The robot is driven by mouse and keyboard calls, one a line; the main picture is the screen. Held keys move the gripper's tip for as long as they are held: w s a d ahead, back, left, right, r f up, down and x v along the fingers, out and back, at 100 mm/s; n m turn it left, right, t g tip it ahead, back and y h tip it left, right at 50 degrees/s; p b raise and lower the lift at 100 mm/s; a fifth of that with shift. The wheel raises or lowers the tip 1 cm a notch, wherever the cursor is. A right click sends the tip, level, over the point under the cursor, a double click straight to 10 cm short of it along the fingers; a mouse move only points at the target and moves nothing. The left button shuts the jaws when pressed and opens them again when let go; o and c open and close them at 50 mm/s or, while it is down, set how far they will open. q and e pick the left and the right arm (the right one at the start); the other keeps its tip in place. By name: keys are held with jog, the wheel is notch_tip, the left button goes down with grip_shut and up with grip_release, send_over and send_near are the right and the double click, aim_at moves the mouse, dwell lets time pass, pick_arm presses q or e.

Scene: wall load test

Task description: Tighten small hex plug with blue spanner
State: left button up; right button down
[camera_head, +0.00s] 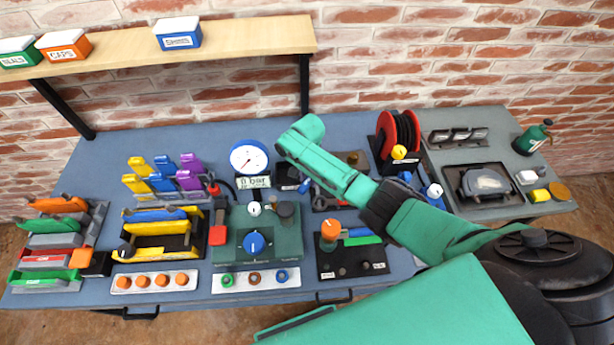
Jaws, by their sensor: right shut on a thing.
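My right arm reaches in from the right, and its teal end link (303,135) is above the middle of the bench. My right gripper (302,184) is mostly hidden under this link, close behind the green panel. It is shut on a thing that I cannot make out. The green panel (228,240) carries a blue knob, a pale plug (254,208) and a dark plug (286,209); I cannot tell which, if either, is the small hex plug. A long blue tool (155,215), perhaps the blue spanner, lies at the left. My left gripper is not in view.
A round gauge (248,158) stands behind the panel. A rack of yellow, blue and purple pieces (163,178) and coloured trays (55,235) are at the left. A red hose reel (398,138) stands at the back right. A wooden shelf (240,38) overhangs the back left.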

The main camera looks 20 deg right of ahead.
dwell(0.3)
jog(key=shift+r+p, duration=0.4)
jog(key=shift+r, duration=2.1)
